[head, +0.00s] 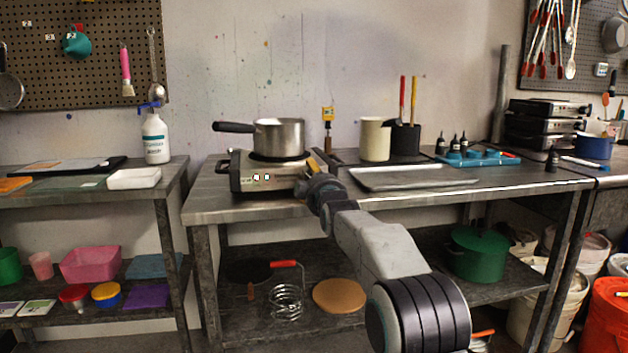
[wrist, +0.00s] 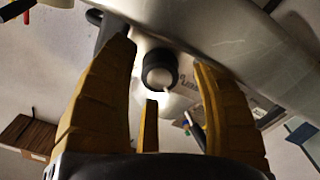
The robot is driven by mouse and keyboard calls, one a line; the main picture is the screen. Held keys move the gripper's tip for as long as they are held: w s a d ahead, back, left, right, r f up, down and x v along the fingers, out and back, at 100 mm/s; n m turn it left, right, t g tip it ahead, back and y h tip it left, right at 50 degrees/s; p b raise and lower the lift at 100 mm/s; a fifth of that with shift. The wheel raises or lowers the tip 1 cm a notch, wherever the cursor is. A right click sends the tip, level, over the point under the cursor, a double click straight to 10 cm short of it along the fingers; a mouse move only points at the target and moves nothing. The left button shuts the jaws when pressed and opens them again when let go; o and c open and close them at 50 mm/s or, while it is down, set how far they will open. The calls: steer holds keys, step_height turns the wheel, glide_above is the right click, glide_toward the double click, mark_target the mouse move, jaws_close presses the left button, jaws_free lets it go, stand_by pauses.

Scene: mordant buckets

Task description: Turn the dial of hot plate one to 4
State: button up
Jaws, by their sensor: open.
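The hot plate (head: 243,180) is a silver box on the left end of the middle table, with a steel pot (head: 287,137) on it. My arm reaches to its front right corner and hides part of the front. In the wrist view, the round black dial (wrist: 159,70) with a pale centre stands out from the silver casing (wrist: 230,45). My gripper (wrist: 166,60) is open, with one yellow finger on each side of the dial. Gaps show between dial and fingers. The dial's numbers cannot be read, and the dial cannot be made out in the head view.
The pot's black handle (head: 233,127) points left. A metal tray (head: 420,177), a white cylinder (head: 375,140) and a black holder (head: 405,139) stand to the right. A white bottle (head: 155,136) stands on the left table. The table's front edge lies under my arm.

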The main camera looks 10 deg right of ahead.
steer(key=shift+w, duration=0.2)
stand_by(0.3)
steer(key=c, duration=1.2)
